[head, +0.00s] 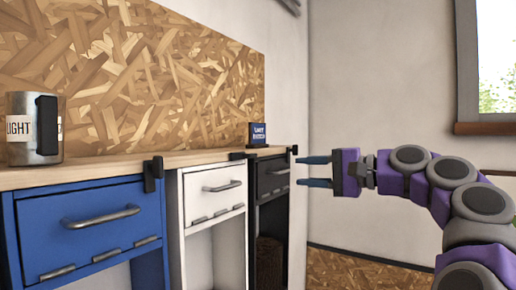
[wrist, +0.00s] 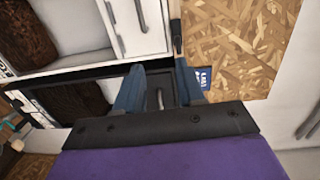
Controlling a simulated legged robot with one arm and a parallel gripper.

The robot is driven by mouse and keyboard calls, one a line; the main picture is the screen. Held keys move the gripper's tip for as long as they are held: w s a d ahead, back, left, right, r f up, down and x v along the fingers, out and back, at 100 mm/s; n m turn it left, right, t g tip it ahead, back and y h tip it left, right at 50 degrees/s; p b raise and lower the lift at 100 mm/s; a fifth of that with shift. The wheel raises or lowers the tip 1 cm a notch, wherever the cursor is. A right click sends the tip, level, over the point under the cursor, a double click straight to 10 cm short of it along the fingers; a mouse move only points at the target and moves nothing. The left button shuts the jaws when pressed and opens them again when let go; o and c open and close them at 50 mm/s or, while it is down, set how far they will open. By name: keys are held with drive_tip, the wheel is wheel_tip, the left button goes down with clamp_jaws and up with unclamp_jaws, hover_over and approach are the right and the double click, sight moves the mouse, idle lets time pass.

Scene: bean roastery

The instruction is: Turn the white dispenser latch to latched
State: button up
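The white dispenser (head: 212,187) stands between the blue and black ones, with a grey bar handle on its front. It also shows at the top of the wrist view (wrist: 132,22). A small dark piece at its upper right corner (head: 238,156) appears to be its latch; it seems to show in the wrist view as a dark bar (wrist: 177,38). I cannot tell which way it is turned. My gripper (head: 304,172) is open and empty, right of the black dispenser (head: 271,178) and apart from the white one. In the wrist view its blue fingers (wrist: 161,84) frame the black dispenser's handle.
The blue dispenser (head: 85,222) stands at left with a black latch (head: 153,173) at its upper right corner. A metal canister (head: 28,145) and a small blue sign (head: 257,134) stand on the wooden counter. Clear space lies in front of the right wall.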

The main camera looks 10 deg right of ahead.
sight(254, 157)
drive_tip(key=shift+m+t, duration=0.3)
drive_tip(key=shift+t, duration=0.3)
drive_tip(key=p+x, duration=0.1)
drive_tip(key=x, duration=0.4)
drive_tip(key=w+d+r+p+x, duration=0.1)
drive_tip(key=x, duration=0.4)
drive_tip(key=r+p+x, duration=0.1)
drive_tip(key=x, duration=0.4)
drive_tip(key=shift+w+d, duration=0.15)
drive_tip(key=shift+w, duration=0.35)
drive_tip(key=shift+f, duration=0.1)
clamp_jaws()
